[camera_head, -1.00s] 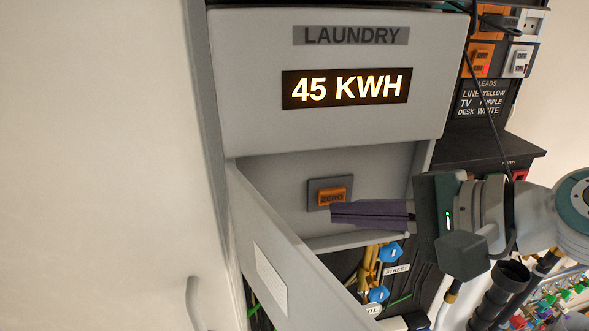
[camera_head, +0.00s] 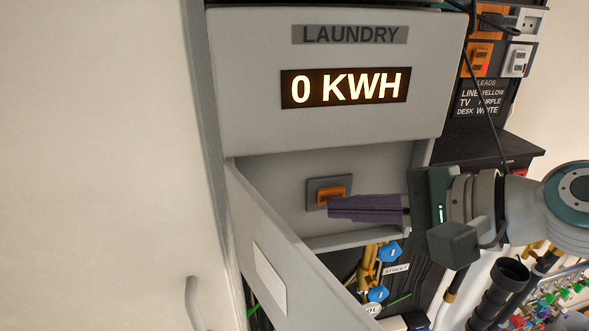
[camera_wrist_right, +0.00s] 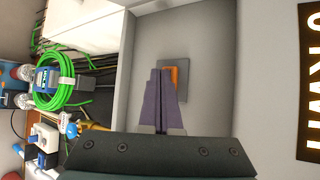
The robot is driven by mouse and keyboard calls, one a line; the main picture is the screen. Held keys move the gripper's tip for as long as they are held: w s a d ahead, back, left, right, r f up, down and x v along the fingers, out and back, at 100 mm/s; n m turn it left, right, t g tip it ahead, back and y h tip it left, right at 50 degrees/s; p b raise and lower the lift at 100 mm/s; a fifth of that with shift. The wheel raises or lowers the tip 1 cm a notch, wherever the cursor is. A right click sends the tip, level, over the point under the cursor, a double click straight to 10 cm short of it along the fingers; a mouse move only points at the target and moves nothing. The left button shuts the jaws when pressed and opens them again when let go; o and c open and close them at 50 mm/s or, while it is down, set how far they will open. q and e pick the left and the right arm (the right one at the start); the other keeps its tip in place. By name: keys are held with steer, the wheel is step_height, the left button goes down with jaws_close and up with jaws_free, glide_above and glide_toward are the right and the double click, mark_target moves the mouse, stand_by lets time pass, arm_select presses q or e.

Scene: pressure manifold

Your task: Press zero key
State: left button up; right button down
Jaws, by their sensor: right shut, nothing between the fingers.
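The orange zero key (camera_head: 329,194) sits on a small grey plate in the recess under the laundry meter. It also shows in the right wrist view (camera_wrist_right: 173,76), partly hidden behind my fingers. The meter's display (camera_head: 345,87) reads "0 KWH". My right gripper (camera_head: 331,207) comes in from the right with its purple fingers shut and empty. Its fingertips are at the key's lower right edge in the head view; I cannot tell whether they touch it. In the wrist view the fingertips (camera_wrist_right: 160,72) overlap the key's left side. My left gripper is not in view.
A grey flap (camera_head: 290,255) hangs open at the recess's lower left. Blue-handled brass valves (camera_head: 378,293) sit below the recess. A black cable (camera_head: 484,110) hangs at the right. A green coiled cable (camera_wrist_right: 62,88) shows in the wrist view.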

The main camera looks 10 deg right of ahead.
steer(key=shift+s, duration=0.45)
steer(key=s+p, duration=0.3)
steer(key=s, duration=0.3)
steer(key=shift+d, duration=0.15)
stand_by(0.5)
